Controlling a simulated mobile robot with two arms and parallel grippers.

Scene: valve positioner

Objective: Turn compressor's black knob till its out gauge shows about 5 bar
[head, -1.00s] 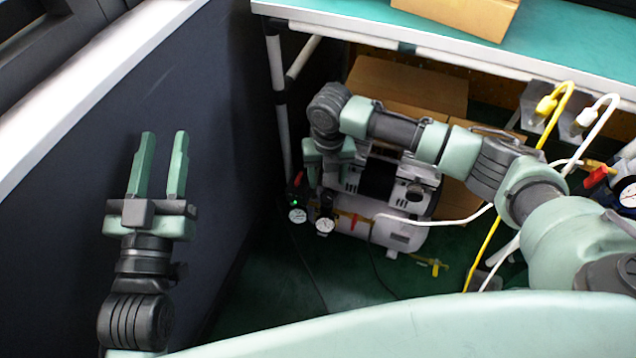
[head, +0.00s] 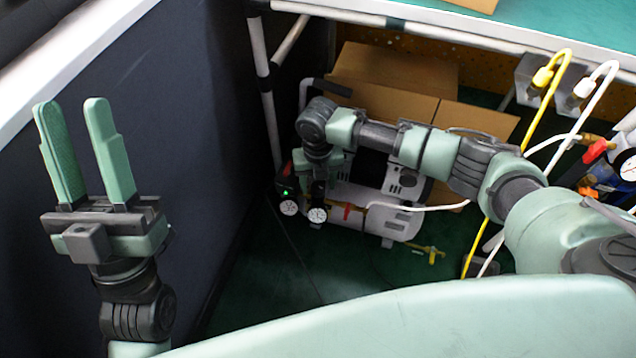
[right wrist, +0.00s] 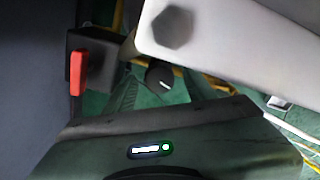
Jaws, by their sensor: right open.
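The compressor (head: 400,190) is a white and black machine on the floor under the bench. Two small white dial gauges, one at left (head: 289,208) and one at right (head: 317,215), sit at its left end; their readings are too small to tell. My right gripper (head: 318,182) is over that end. In the right wrist view the black knob (right wrist: 159,74), with a pale mark, shows between the open fingers (right wrist: 160,88); I cannot tell whether they touch it. The knob is hidden in the head view. My left gripper (head: 68,105) is open and empty, by the dark wall.
A black box with a red switch (right wrist: 77,72) is beside the knob. Cardboard boxes (head: 390,78) stand behind the compressor, under the green-topped bench (head: 560,30). Yellow and white hoses (head: 548,120) hang at right. Green floor (head: 270,280) is free in front.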

